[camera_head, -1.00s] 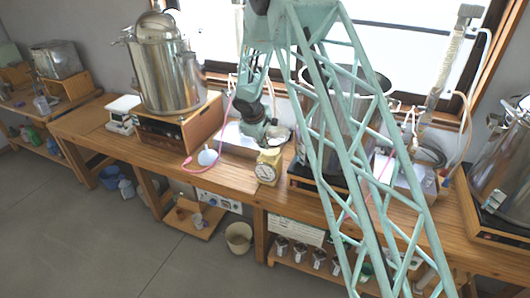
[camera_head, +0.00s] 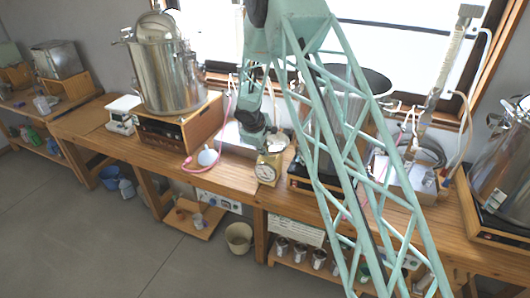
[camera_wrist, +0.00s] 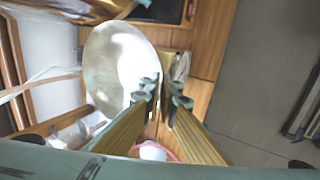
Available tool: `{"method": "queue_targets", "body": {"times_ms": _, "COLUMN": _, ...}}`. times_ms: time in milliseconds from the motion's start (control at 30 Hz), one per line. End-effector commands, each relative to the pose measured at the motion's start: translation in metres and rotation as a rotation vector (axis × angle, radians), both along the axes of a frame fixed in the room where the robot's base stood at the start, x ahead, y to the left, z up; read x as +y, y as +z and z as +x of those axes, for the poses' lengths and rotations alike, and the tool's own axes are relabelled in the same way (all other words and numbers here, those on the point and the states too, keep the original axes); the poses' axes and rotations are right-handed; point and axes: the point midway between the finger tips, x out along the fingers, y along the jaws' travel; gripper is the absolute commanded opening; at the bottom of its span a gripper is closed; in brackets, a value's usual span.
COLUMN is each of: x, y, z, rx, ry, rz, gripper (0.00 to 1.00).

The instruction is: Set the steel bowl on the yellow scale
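The steel bowl (camera_wrist: 112,62) is a pale, shiny round shape in the wrist view. It also shows in the head view (camera_head: 279,141), just behind and above the yellow scale. My gripper (camera_wrist: 165,90) has its fingertips close together at the bowl's rim, one on each side, and appears shut on it. In the head view my gripper (camera_head: 262,150) is beside the bowl, low over the bench. The yellow scale (camera_head: 268,170) stands upright with its dial facing the front. Bowl and gripper partly hide its top, and I cannot tell whether the bowl touches it.
A large steel pot (camera_head: 168,75) stands farther left. Another pot (camera_head: 345,100) stands close on the right, partly behind my lattice arm. The bench's front edge is near the scale.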

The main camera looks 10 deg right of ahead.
Motion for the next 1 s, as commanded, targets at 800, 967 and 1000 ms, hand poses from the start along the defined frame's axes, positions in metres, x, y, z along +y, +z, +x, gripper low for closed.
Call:
{"method": "queue_targets", "body": {"times_ms": 800, "x": 0.0000, "y": -0.0020, "z": 0.0002, "rx": 0.000, "ry": 0.000, "rz": 0.000, "gripper": 0.17}}
{"method": "queue_targets", "body": {"times_ms": 967, "x": 0.0000, "y": -0.0012, "z": 0.0001, "rx": 0.000, "ry": 0.000, "rz": 0.000, "gripper": 0.17}}
{"method": "queue_targets", "body": {"times_ms": 1000, "x": 0.0001, "y": -0.0008, "z": 0.0001, "rx": 0.000, "ry": 0.000, "rz": 0.000, "gripper": 0.17}}
